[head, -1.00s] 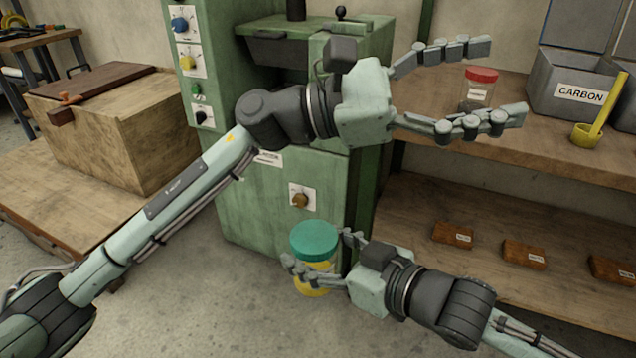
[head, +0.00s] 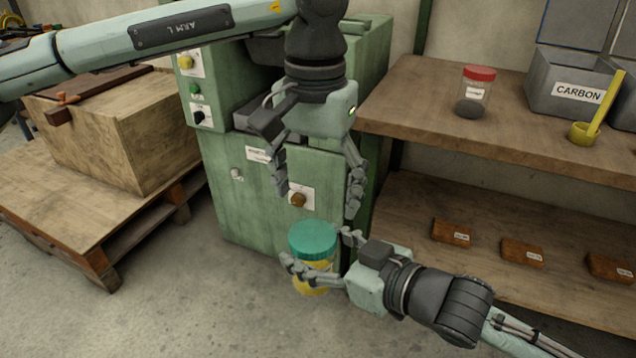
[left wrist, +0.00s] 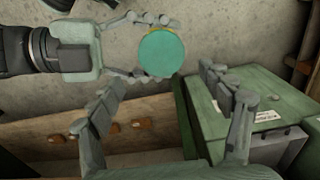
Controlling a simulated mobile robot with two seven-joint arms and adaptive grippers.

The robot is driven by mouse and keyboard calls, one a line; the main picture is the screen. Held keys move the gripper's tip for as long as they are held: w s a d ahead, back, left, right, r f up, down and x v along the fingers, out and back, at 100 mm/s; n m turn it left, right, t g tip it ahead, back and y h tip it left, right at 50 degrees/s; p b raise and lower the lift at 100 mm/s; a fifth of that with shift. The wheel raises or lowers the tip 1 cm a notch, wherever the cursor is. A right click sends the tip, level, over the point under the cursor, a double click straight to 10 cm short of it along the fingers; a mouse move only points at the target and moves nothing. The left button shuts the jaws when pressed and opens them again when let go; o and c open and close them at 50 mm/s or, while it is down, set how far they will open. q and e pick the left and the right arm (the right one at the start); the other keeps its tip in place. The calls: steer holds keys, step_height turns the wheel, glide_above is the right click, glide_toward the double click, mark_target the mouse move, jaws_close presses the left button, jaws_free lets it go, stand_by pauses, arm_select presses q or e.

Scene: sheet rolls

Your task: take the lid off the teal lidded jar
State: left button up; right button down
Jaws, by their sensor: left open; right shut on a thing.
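The teal lidded jar (head: 315,277) has a clear body with yellow contents and a teal lid (head: 314,238) on top. My right gripper (head: 315,262) is shut around the jar's body and holds it upright in front of the green machine. My left gripper (head: 317,202) is open and points down above the lid, its fingers apart and not touching it. In the left wrist view the lid (left wrist: 161,53) shows as a round disc beyond my left fingers, with my right gripper around the jar below it.
The green machine (head: 262,205) stands close behind. At right, a wooden shelf (head: 400,100) carries a red-lidded jar (head: 474,92), a CARBON bin (head: 570,85) and a yellow scoop (head: 584,132). Brown blocks (head: 521,251) lie on the lower shelf. A wooden crate (head: 130,130) sits at left.

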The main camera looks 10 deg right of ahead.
mark_target(317, 234)
arm_select(q)
step_height(317, 234, down, 7)
steer(key=shift+r, duration=0.1)
steer(key=shift+c, duration=0.3)
steer(key=shift+d, duration=0.1)
steer(key=c, duration=1)
steer(key=o, duration=1.2)
steer(key=shift+s, duration=0.1)
steer(key=shift+c, duration=0.2)
